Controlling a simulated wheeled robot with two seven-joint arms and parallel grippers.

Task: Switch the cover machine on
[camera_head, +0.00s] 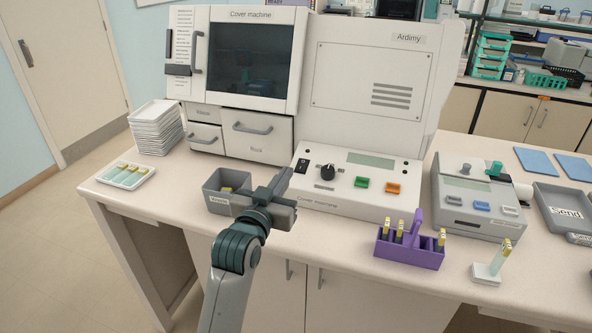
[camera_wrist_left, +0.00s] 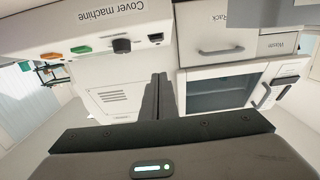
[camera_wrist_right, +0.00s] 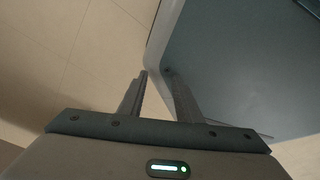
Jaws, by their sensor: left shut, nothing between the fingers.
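The cover machine (camera_head: 375,85) stands at the back of the counter. Its front panel (camera_head: 330,200) carries a black switch (camera_head: 303,165), a black dial (camera_head: 328,172), a green button (camera_head: 362,182) and an orange button (camera_head: 393,188). My left gripper (camera_head: 284,180) is shut and empty, just left of the panel near the switch. Contact with the switch is not visible. The left wrist view shows its closed fingers (camera_wrist_left: 159,98), with the switch (camera_wrist_left: 155,37) and dial (camera_wrist_left: 121,45) beyond, upside down. My right gripper (camera_wrist_right: 156,73) is open and empty, outside the head view.
A grey bin (camera_head: 215,197) stands close to my left gripper. A purple rack (camera_head: 408,252) with slides and a slide stand (camera_head: 487,273) are at the front right. A second grey device (camera_head: 470,225) stands farther right. White trays (camera_head: 156,130) are stacked at left.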

